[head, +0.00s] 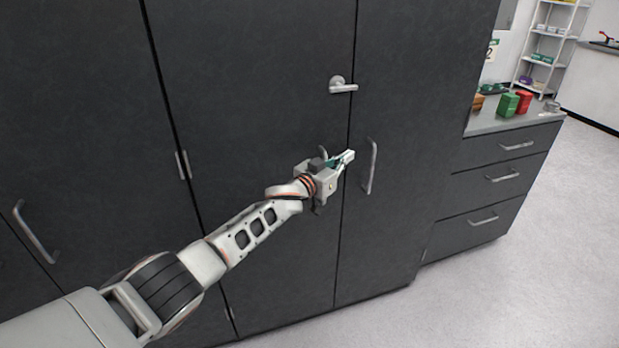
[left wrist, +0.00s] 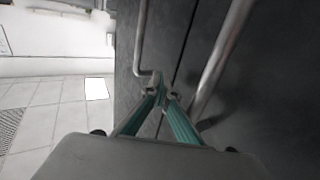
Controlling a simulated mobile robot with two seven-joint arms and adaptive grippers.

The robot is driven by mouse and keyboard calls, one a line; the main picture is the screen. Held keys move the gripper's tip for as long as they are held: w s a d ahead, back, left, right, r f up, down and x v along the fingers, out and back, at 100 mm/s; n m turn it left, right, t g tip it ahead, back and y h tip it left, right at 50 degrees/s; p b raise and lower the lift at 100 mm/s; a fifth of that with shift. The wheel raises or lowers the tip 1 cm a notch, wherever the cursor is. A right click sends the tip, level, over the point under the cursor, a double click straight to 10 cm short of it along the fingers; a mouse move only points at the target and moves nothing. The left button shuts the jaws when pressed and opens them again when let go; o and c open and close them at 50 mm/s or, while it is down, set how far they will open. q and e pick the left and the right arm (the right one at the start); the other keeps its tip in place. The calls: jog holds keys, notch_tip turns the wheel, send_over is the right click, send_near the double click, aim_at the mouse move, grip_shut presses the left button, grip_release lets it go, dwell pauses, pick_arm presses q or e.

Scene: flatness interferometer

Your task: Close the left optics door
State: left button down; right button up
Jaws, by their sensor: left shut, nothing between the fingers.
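In the left wrist view the fingertips (left wrist: 161,90) meet between two bar handles; contact is unclear.
The right door's vertical pull handle (head: 372,166) is just right of my gripper. Another handle (head: 34,232) is at far left. A drawer unit (head: 500,178) with green and red boxes on top stands at right. The pale floor (head: 530,270) at right is clear.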

pick_arm(q)
jog(key=shift+w+a+r, duration=0.15)
jog(key=shift+w+a, duration=0.15)
jog(key=shift+a, duration=0.3)
jog(key=shift+w+a+r, duration=0.15)
jog(key=shift+w+a, duration=0.15)
jog(key=shift+a, duration=0.3)
jog(key=shift+s+a, duration=0.15)
jog(key=shift+s, duration=0.15)
jog(key=s+d+v, duration=0.1)
jog(key=v, duration=0.8)
jog(key=s+a+f+n+y, duration=0.2)
jog(key=s+a+f, duration=0.1)
jog(key=s+f, duration=0.65)
jog(key=s+a+f+n+y, duration=0.15)
jog(key=s+a+f, duration=0.25)
jog(key=s+f, duration=0.55)
jog(key=s+a+f+g+y, duration=0.1)
jog(key=s+a+f, duration=0.3)
jog(key=s, duration=0.3)
jog(key=s+a+f+g+y, duration=0.1)
jog(key=s+a+f+y, duration=0.1)
jog(key=s+a+f, duration=0.3)
jog(key=s+a+f+g+y, duration=0.1)
jog(key=s+a+f, duration=0.4)
jog(key=s, duration=0.5)
jog(key=shift+s+a+y, duration=0.2)
jog(key=shift+a+y, duration=0.55)
jog(key=shift+a, duration=0.25)
